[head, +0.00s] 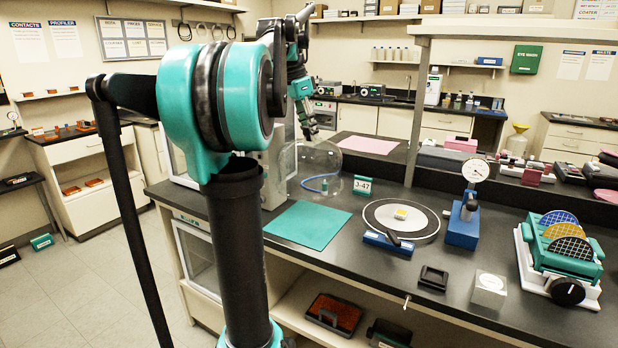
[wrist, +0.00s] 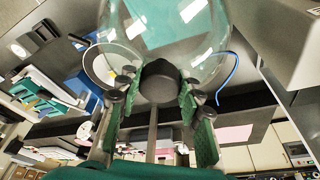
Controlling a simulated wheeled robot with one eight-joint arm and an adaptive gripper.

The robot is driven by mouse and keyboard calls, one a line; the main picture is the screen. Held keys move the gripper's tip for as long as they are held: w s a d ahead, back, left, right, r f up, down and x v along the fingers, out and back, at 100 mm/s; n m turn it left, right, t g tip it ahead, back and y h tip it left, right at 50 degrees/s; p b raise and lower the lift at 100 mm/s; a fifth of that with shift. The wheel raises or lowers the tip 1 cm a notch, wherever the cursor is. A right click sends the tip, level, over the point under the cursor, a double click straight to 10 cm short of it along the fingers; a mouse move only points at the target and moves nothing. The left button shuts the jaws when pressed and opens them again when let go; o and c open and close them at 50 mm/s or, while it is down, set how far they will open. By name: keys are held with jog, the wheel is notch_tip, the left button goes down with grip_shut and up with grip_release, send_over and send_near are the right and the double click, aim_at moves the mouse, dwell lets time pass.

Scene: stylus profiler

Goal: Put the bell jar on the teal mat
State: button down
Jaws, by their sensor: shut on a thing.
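The bell jar (head: 316,160) is a clear glass dome with a black knob on top; it also fills the upper wrist view (wrist: 190,45). My gripper (head: 310,128) is above the jar. In the wrist view my gripper (wrist: 160,98) has its green-padded fingers on both sides of the black knob and is shut on it. The jar appears upright, near the back edge of the teal mat (head: 320,222). The mat lies flat and bare on the dark bench; it shows through the glass in the wrist view. The exact gap below the jar is unclear.
A round stage (head: 425,228) with a small yellow piece stands right of the mat. A "3-47" sign (head: 362,185), a blue dial gauge stand (head: 463,222) and a teal wafer rack (head: 570,252) are on the bench. A blue cable (head: 312,190) shows behind the jar.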

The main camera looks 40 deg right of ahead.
aim_at(301, 141)
notch_tip(301, 141, down, 13)
dwell(0.5)
jog(key=shift+f, duration=0.15)
jog(key=c, duration=1)
grip_release()
jog(key=v, duration=1.2)
jog(key=shift+a, duration=0.1)
